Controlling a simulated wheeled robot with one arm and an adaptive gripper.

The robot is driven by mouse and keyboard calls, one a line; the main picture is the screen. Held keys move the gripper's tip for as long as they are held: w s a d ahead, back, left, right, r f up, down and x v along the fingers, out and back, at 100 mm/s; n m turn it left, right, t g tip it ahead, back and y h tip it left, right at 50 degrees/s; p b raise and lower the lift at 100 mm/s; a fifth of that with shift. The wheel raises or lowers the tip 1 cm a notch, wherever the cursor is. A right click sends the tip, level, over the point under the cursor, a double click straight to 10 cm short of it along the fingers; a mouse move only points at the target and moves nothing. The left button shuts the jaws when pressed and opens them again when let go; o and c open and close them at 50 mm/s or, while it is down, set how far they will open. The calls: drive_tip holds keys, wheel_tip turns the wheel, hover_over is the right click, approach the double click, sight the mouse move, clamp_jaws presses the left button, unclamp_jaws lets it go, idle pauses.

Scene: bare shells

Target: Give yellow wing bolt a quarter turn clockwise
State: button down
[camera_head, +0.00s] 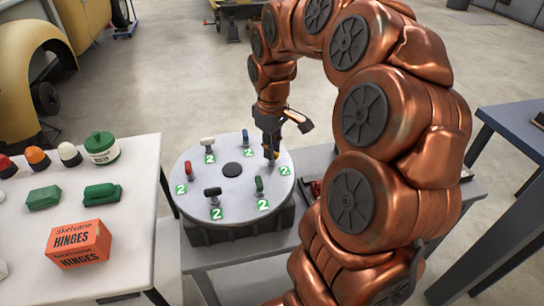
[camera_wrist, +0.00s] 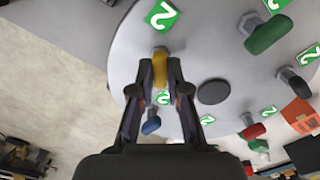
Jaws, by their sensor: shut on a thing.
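The yellow wing bolt (camera_wrist: 161,56) stands on the round grey turntable-like plate (camera_wrist: 205,55), between my fingertips in the wrist view. My gripper (camera_wrist: 161,70) is shut on it. In the head view my gripper (camera_head: 271,150) is at the right rear of the plate (camera_head: 232,203), and the yellow bolt is mostly hidden by it. The yellow bolt's wing lies roughly along the gap between my fingers in the wrist view.
A blue bolt (camera_wrist: 151,124), green bolt (camera_wrist: 268,35), black bolt (camera_wrist: 294,84), red bolt (camera_wrist: 252,129) and white bolt (camera_head: 207,142) stand around the same plate, beside green "2" labels. A white table (camera_head: 120,250) with an orange hinges box (camera_head: 78,243) is at left.

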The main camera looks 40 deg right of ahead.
drive_tip(key=m+b, duration=0.3)
drive_tip(key=m, duration=0.2)
drive_tip(key=shift+f+b, duration=0.15)
drive_tip(key=shift+b, duration=0.15)
drive_tip(key=shift+m+b, duration=0.5)
drive_tip(key=shift+m, duration=0.6)
drive_tip(key=c, duration=1.1)
unclamp_jaws()
drive_tip(key=shift+c, duration=0.2)
wheel_tip(320, 180, up, 12)
